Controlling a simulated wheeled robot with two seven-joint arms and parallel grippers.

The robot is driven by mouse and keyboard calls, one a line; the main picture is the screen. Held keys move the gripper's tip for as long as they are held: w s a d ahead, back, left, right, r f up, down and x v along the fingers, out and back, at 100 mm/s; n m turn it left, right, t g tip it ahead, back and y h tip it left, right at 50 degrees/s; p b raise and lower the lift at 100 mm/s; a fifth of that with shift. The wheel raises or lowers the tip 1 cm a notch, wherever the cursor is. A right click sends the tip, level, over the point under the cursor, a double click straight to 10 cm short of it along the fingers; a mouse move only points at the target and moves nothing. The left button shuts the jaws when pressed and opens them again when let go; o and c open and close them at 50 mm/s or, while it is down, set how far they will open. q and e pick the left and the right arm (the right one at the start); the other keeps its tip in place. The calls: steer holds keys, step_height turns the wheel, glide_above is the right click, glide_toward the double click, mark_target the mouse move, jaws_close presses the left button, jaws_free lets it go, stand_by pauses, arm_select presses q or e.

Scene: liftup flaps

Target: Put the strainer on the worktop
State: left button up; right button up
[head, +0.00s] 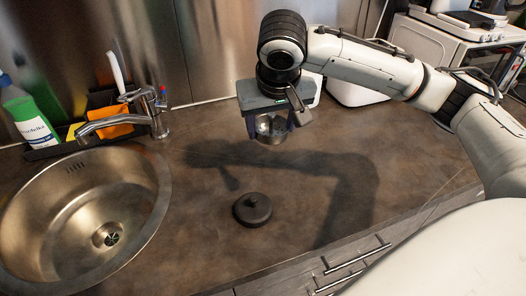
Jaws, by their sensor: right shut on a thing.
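My right gripper (272,122) hangs over the worktop (330,215), pointing down. It is shut on a small shiny metal cup-shaped thing, which looks like the strainer (270,130). The fingers and gripper body hide its upper part. The strainer appears held above the worktop; the arm's shadow falls on the brown surface below and in front. My left gripper is not in view.
A black round lid with a knob (252,209) lies on the worktop. A round metal sink (40,215) with a tap (150,112) is at left. A green bottle (30,118) stands behind it. White appliances (440,50) stand back right. Worktop right of the lid is clear.

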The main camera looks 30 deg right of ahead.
step_height(320, 180, down, 10)
steer(key=shift+d+r, duration=0.15)
steer(key=shift+r, duration=0.1)
steer(key=shift+f, duration=0.3)
steer(key=shift+f, duration=0.25)
steer(key=o, duration=1.1)
steer(key=shift+r, duration=0.1)
steer(key=shift+r, duration=0.4)
steer(key=v, duration=1.2)
steer(key=shift+p, duration=0.3)
steer(key=shift+w+r, duration=0.1)
